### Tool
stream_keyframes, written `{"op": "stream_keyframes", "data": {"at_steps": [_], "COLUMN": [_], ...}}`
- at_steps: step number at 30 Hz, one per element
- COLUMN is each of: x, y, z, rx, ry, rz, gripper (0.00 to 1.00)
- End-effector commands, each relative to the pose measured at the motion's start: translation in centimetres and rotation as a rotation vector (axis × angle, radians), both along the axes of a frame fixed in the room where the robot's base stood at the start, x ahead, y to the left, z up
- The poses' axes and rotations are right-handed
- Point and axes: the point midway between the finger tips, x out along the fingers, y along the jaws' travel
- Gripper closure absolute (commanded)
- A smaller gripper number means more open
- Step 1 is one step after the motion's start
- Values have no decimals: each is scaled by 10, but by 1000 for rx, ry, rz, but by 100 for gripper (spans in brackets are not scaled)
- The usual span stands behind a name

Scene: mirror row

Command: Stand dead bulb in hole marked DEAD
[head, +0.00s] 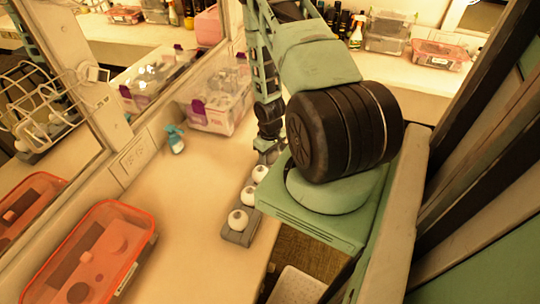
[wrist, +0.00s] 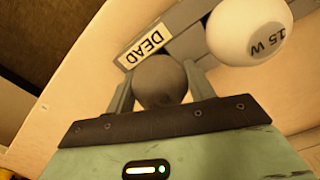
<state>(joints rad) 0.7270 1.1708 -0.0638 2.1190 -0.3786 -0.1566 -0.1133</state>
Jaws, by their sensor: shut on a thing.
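The dead bulb (wrist: 160,82), dark grey and round, sits between the two fingers of my gripper (wrist: 158,74), which is shut on it. It is right beside the white DEAD label (wrist: 145,46) on the grey bulb holder (wrist: 192,40). Its base is hidden, so I cannot tell whether it is in the hole. A white bulb marked 15 W (wrist: 248,30) stands on the holder to the right. In the head view the holder (head: 238,238) lies along the counter edge with white bulbs (head: 237,220) standing in it. My gripper (head: 267,148) is at its far end; the dead bulb is not discernible there.
An orange-lidded box (head: 98,258) is at the front left of the counter. The counter left of the holder is clear.

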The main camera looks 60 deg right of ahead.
Motion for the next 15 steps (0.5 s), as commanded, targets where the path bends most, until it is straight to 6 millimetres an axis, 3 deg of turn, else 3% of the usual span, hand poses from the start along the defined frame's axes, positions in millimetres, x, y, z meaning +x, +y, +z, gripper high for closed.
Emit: {"op": "stream_keyframes", "data": {"at_steps": [1, 2, 4, 15], "x": [0, 0, 0, 0], "y": [0, 0, 0, 0], "z": [-2, -2, -1, 2], "rx": [0, 0, 0, 0], "ry": [0, 0, 0, 0], "rz": [0, 0, 0, 0], "gripper": [63, 44, 25, 25]}}
